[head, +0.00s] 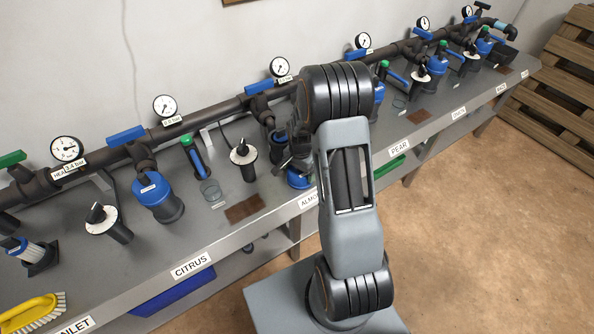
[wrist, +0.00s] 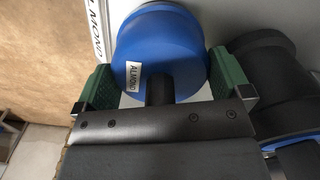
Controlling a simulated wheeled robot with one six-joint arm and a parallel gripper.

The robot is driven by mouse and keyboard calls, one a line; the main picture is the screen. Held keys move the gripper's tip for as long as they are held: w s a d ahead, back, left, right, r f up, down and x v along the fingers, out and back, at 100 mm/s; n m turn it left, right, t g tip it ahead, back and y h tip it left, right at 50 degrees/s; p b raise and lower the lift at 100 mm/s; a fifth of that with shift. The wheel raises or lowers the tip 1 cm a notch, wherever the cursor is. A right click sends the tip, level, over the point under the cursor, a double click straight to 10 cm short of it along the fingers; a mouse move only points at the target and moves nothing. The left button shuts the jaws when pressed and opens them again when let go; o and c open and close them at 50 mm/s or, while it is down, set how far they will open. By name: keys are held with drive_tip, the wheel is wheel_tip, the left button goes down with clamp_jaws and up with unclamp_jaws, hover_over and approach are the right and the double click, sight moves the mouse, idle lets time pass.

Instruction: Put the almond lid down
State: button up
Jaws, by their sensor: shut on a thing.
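The almond lid (wrist: 150,52) is a round blue cap with a small white ALMOND label, and it fills the top middle of the wrist view. My gripper (wrist: 162,82) is shut on it, with a green pad on each side. In the head view the blue lid (head: 299,181) shows low at the bench's front edge, just above the ALMOND edge label (head: 309,200). My arm hides part of it. I cannot tell whether the lid touches the bench top.
A dark filter body with a blue ring (wrist: 265,75) stands close right of the lid in the wrist view. Pipes and gauges run behind.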

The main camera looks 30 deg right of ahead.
drive_tip(key=shift+f, duration=0.2)
drive_tip(key=o, duration=0.5)
drive_tip(key=shift+r, duration=0.2)
